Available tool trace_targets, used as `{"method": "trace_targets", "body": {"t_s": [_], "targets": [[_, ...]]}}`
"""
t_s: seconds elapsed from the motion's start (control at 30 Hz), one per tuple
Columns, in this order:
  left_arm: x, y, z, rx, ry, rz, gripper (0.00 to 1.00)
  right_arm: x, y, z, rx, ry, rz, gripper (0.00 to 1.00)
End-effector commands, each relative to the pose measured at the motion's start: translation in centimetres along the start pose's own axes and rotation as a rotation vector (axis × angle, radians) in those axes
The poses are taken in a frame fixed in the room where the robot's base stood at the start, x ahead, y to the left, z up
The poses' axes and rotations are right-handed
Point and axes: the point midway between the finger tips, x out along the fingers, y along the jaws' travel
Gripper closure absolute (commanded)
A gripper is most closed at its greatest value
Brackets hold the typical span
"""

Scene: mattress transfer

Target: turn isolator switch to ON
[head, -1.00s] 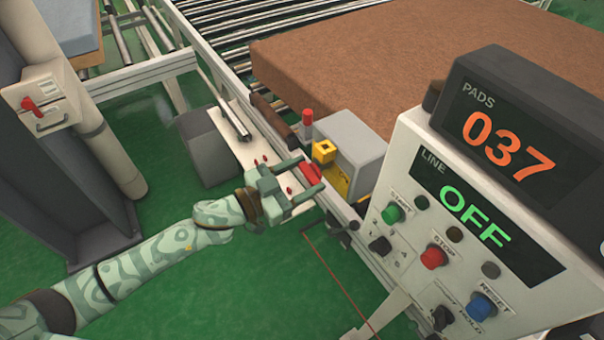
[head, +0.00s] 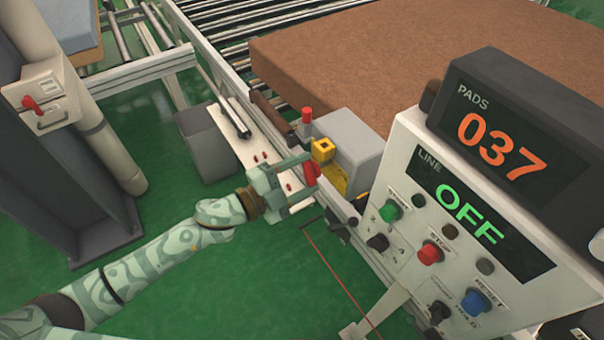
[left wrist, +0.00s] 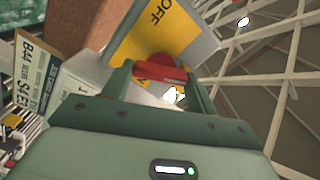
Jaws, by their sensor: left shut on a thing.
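The isolator switch has a red handle (head: 311,174) on a yellow plate (head: 340,180), fixed to a grey box (head: 355,140). In the left wrist view the word OFF is readable on the yellow plate (left wrist: 135,42). My left gripper (head: 304,176) is shut on the red handle, which lies across between its fingers in the left wrist view (left wrist: 160,73). The word ON is not visible; the fingers hide part of the plate. My right gripper is not in view.
A control panel (head: 400,160) with several buttons stands at the right; its LINE display (head: 470,212) reads OFF. A large brown mattress pad (head: 400,60) lies on the roller conveyor behind. A grey bin (head: 208,145) stands left of the gripper.

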Motion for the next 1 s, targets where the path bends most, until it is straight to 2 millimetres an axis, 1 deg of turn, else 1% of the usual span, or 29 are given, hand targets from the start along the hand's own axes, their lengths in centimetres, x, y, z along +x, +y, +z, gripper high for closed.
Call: {"method": "trace_targets", "body": {"t_s": [0.2,0.5,0.73,1.0], "targets": [[-0.01,0.17,0.03,0.193,0.000,0.000,0.65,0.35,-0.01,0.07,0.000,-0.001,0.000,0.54],[-0.03,0.25,0.08,0.394,0.000,0.001,0.65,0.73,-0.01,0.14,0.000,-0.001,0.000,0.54],[-0.03,0.28,0.07,0.476,0.000,0.001,0.65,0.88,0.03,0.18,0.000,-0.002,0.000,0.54],[-0.03,0.29,0.06,0.506,0.000,0.002,0.65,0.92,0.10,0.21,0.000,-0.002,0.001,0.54]]}}
